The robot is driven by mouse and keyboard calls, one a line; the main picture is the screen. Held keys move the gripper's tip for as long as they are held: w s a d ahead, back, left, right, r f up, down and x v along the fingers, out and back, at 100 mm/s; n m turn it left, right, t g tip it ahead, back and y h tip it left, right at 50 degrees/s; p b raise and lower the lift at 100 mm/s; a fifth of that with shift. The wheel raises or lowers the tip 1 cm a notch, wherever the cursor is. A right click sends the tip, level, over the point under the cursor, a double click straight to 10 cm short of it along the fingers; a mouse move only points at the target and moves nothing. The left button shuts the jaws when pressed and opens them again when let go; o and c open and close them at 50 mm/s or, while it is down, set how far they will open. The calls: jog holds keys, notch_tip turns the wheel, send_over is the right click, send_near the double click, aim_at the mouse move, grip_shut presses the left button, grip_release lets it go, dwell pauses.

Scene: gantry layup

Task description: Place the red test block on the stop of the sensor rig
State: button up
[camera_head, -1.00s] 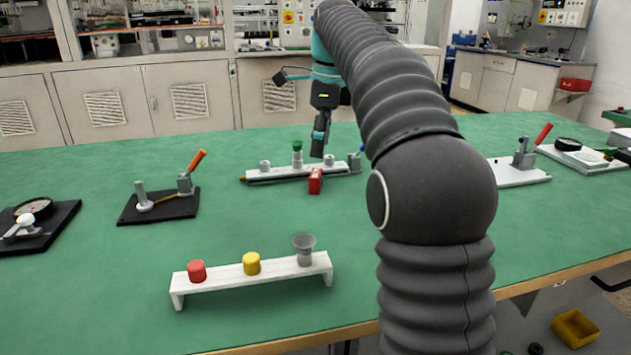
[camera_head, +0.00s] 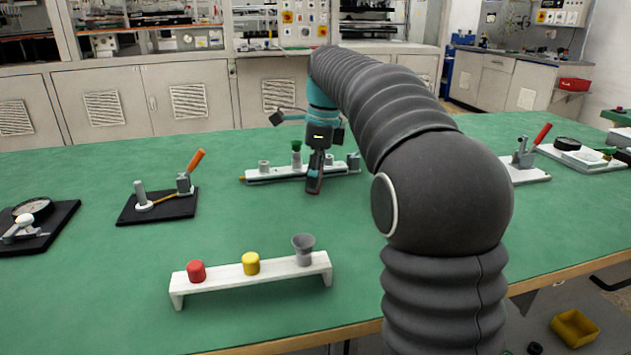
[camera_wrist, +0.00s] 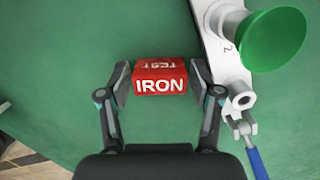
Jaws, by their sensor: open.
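The red test block, marked TEST and IRON, lies on the green table and shows in the wrist view (camera_wrist: 160,79). My gripper (camera_wrist: 160,82) is open, with one finger on each side of the block. In the head view my gripper (camera_head: 314,188) reaches down over the block and hides most of it. Right behind it is a long white rig (camera_head: 270,177) with grey posts, a green funnel (camera_head: 296,146) and a small blue-handled part at its right end. I cannot tell which part is the stop. The rig's white base (camera_wrist: 226,58) is close to the block's right in the wrist view.
A white stand (camera_head: 225,275) with a red cap, yellow cap and grey funnel is in front. A black plate (camera_head: 170,208) with an orange-handled clamp is left; a white plate (camera_head: 520,172) with a red-handled clamp is right. Green table is free between them.

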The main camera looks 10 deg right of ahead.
grip_shut()
jog(key=shift+r, duration=0.1)
